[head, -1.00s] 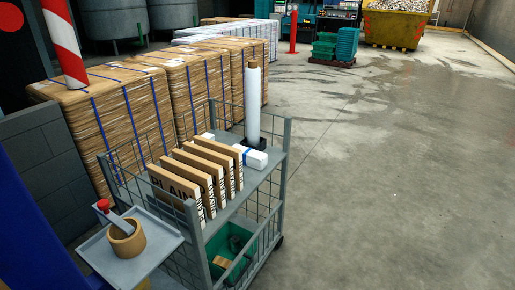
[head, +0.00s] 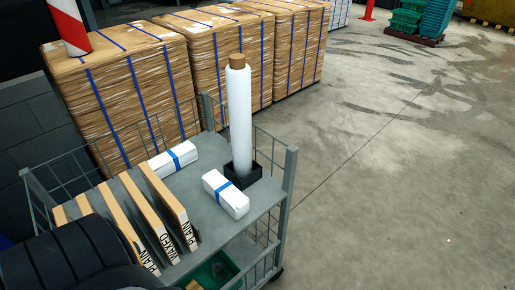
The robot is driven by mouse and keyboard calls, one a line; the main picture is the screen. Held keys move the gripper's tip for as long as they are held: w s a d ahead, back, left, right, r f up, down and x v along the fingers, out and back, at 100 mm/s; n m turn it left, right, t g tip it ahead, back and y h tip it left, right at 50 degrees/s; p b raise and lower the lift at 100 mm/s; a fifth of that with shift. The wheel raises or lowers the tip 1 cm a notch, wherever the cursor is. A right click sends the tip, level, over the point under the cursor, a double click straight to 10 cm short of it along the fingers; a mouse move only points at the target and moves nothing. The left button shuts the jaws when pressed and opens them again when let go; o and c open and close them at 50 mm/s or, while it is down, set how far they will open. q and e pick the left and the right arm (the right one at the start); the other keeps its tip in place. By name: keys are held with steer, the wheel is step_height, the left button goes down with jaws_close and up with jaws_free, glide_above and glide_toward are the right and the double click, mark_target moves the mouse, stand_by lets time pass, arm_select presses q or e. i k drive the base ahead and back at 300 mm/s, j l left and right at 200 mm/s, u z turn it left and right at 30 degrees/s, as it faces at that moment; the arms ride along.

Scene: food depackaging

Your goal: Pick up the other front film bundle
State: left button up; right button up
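Two white film bundles, each with a blue band, lie on the grey top shelf of the cart. One bundle (head: 213,184) is nearer and lies just in front of the black holder of the upright roll. The other bundle (head: 187,154) lies farther back and left, near the cart's rear mesh side. The two bundles are apart from each other. Neither gripper's fingertips show in the head view. A dark ribbed part, seemingly of my own arm, fills the lower left corner and covers part of the cart.
Several upright cardboard packs (head: 165,205) marked PLAIN and WAXED stand left of the bundles. A tall white roll (head: 239,115) stands in a black holder (head: 252,174). A green crate (head: 205,272) sits on the lower shelf. Wrapped pallets (head: 120,95) stand behind. The floor at right is clear.

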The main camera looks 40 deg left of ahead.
mark_target(227, 195)
steer(key=i+l+u, duration=0.1)
steer(key=i, duration=2)
steer(key=i+u, duration=0.1)
steer(key=u, duration=0.85)
steer(key=i+l+u, duration=0.1)
steer(key=u, duration=0.4)
steer(key=l+u, duration=0.15)
steer(key=u, duration=0.35)
